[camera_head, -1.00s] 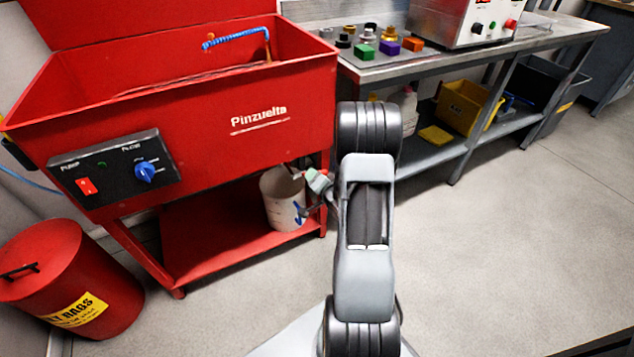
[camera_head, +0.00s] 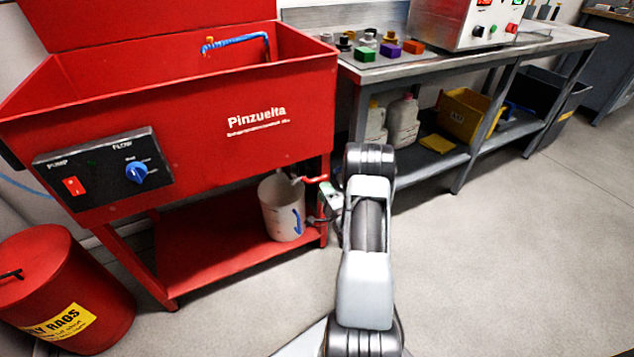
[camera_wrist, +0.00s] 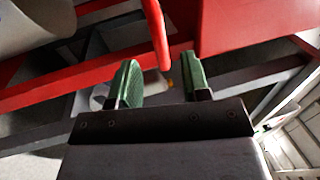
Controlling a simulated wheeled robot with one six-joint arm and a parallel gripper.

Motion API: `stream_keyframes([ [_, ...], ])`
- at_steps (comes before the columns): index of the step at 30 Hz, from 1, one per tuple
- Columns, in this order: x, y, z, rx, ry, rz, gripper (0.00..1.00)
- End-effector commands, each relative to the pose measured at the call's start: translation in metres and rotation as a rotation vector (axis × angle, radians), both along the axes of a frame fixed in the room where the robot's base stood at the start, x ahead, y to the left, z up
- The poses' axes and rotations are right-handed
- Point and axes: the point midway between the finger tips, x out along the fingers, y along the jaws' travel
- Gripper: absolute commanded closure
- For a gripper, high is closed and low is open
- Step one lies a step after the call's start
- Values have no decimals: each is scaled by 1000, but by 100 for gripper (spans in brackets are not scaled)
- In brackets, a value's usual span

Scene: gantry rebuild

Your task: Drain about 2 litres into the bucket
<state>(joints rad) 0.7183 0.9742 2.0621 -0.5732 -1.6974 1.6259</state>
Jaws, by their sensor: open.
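The off-white bucket (camera_head: 280,212) stands upright on the red washer's lower shelf, under the tank's right end. A blue mark shows on its side. A red drain lever (camera_head: 312,180) sticks out to the right above the bucket. My gripper (camera_head: 326,190) is just right of the lever and bucket. In the wrist view, my gripper (camera_wrist: 162,75) has its two green fingers apart. The red lever (camera_wrist: 157,35) reaches down between them; I cannot tell whether it touches either one. Part of the bucket (camera_wrist: 30,22) shows at upper left. The bucket's inside and any flow are hidden.
The red washer tank (camera_head: 200,110) has a control panel (camera_head: 105,172) with a red switch and blue knob. A red rag bin (camera_head: 65,275) stands at left. A steel bench (camera_head: 460,58) with jugs below is at right. The floor at right is clear.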

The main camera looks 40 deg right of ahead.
Motion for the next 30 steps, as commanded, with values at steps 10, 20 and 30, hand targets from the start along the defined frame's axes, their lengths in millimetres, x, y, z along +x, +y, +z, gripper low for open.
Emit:
stream_keyframes([
  [10,46,-6,9,-2,-1,2,57],
  [20,56,-7,13,0,1,0,57],
  [30,56,-7,12,0,1,0,73],
])
